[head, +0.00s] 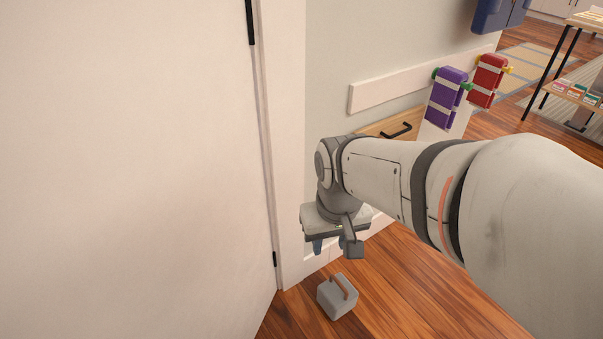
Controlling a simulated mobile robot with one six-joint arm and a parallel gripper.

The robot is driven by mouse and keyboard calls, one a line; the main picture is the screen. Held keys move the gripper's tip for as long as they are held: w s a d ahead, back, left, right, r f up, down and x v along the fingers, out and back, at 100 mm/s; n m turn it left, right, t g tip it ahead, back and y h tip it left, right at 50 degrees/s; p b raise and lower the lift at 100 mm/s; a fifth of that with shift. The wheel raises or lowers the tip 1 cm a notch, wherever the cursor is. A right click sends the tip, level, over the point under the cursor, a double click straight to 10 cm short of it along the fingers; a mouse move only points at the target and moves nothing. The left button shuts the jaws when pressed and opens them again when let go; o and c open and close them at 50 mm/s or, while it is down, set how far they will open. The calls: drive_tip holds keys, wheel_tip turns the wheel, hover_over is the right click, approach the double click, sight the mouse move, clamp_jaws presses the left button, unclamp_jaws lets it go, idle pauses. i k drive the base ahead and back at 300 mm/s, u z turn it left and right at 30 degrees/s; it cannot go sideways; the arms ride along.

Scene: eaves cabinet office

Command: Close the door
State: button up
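The white door (130,170) fills the left of the head view as a large plain panel. Black hinges (250,20) show along its right edge, beside the white door frame (285,150). No handle shows, and the door's far edge is out of view, so how far it stands open cannot be told. My gripper (335,248) points down to the right of the frame, apart from the door panel. Its two fingers look spread, with nothing seen between them.
Behind my arm are a wooden drawer front (392,126), a white wall rail (420,82), and purple (446,98) and red (487,80) holders. A shelf (575,90) stands far right.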

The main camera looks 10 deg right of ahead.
sight(134, 205)
drive_tip(key=u, duration=1.4)
